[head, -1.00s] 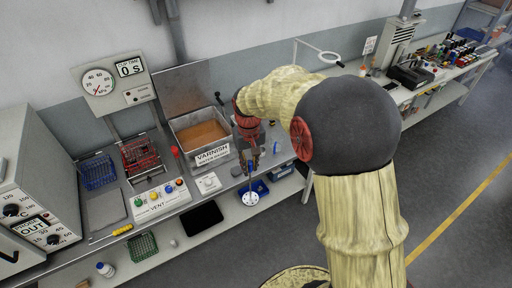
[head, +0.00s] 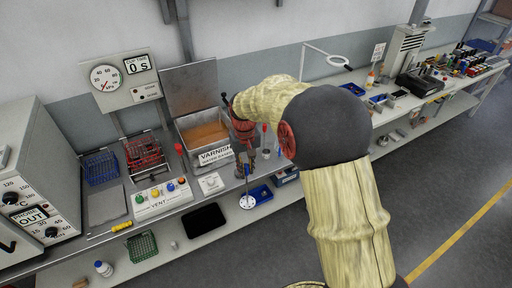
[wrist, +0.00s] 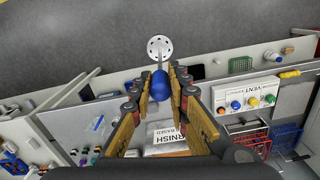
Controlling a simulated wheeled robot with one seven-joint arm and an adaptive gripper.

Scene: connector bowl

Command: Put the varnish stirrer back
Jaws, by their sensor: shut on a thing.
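The varnish stirrer is a thin rod with a blue handle and a white perforated disc (head: 247,202). My gripper (head: 244,160) is shut on it and holds it with the disc hanging down, in front of the bench's front edge. In the wrist view the blue handle (wrist: 161,85) sits between the fingers of my gripper (wrist: 165,97), with the disc (wrist: 159,46) beyond it. The varnish tank (head: 215,154) stands open at the left of my gripper, with brown varnish (head: 204,134) inside. My arm hides part of the bench.
A white knob box (head: 211,184) and the vent panel (head: 163,197) stand along the front edge. Red (head: 144,153) and blue (head: 100,168) racks are further left. A clear jar (head: 266,153) stands just right of my gripper. A blue bin (head: 261,194) is on the lower shelf.

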